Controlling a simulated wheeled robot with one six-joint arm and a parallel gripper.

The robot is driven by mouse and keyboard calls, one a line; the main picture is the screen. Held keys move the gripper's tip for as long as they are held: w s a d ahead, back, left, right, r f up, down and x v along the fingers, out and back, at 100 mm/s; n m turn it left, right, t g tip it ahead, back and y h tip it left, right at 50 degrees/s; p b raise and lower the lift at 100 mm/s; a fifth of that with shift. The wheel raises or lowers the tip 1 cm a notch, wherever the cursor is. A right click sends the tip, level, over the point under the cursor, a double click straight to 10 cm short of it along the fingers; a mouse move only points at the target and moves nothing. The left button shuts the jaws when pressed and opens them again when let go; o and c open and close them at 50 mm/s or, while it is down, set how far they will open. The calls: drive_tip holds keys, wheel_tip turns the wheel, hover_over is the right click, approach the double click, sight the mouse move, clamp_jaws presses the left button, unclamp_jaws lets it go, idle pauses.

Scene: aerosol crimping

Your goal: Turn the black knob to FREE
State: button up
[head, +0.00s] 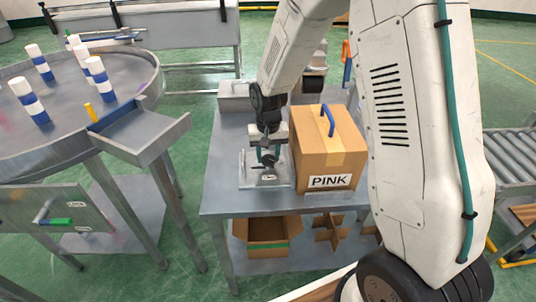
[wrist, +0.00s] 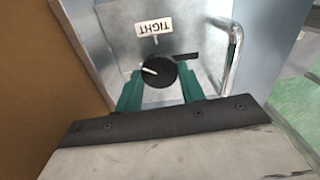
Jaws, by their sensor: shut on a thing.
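The black knob (wrist: 160,74) is on a grey metal plate (wrist: 106,42) in the wrist view. It has a white pointer line toward the picture's left. A white label reading TIGHT (wrist: 154,28) is upside down just beyond the knob. No FREE label is visible. My gripper (wrist: 159,82) has its two teal fingers on either side of the knob and is shut on it. In the head view my gripper (head: 268,158) is down at the small metal fixture (head: 249,176) on the table; the knob is hard to make out there.
A cardboard box marked PINK (head: 312,163) with a blue handle stands close right of my gripper. A metal handle (wrist: 235,50) curves right of the knob. The grey table (head: 225,200) has free room at its front left. A round table (head: 70,130) with striped cans stands left.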

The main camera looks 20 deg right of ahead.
sight(268, 158)
drive_tip(key=n, duration=0.6)
drive_tip(key=shift+n, duration=0.4)
idle(0.3)
drive_tip(key=o, duration=1)
drive_tip(key=shift+r, duration=0.1)
wheel_tip(268, 158, up, 8)
drive_tip(key=shift+f, duration=0.15)
